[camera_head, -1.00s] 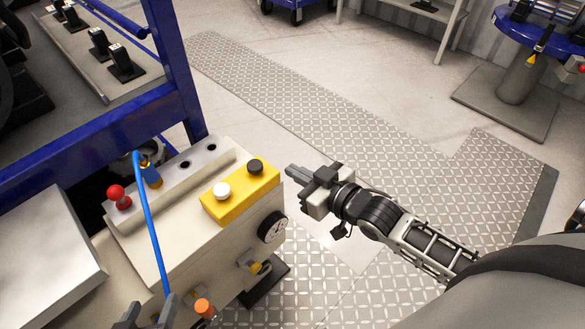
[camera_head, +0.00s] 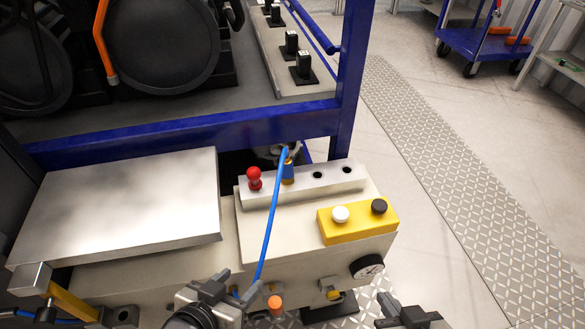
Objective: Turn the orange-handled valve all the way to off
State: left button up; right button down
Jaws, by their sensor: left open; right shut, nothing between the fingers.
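The valve's orange handle (camera_head: 275,303) shows as a small orange cap low on the near side of the pale drive unit (camera_head: 300,215), at the bottom of the head view. The rest of the valve is hard to make out. My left gripper (camera_head: 238,284) is open, just left of the orange cap, with a visible gap between them in the picture. Nothing is seen between its fingers. My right gripper (camera_head: 388,310) is shut and empty, to the right of the unit and below its gauge, partly cut off by the bottom edge.
A blue hose (camera_head: 268,220) hangs down close to my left gripper. A metal plate (camera_head: 120,205) is left. Tread-plate floor (camera_head: 450,170) is clear at right.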

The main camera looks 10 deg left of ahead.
aim_at(277, 316)
jog(key=k, duration=1.25)
jog(key=u, duration=0.3)
jog(key=i, duration=0.7)
jog(key=u, duration=1.1)
jog(key=k, duration=0.8)
jog(key=z, duration=1.25)
jog(key=i, duration=0.5)
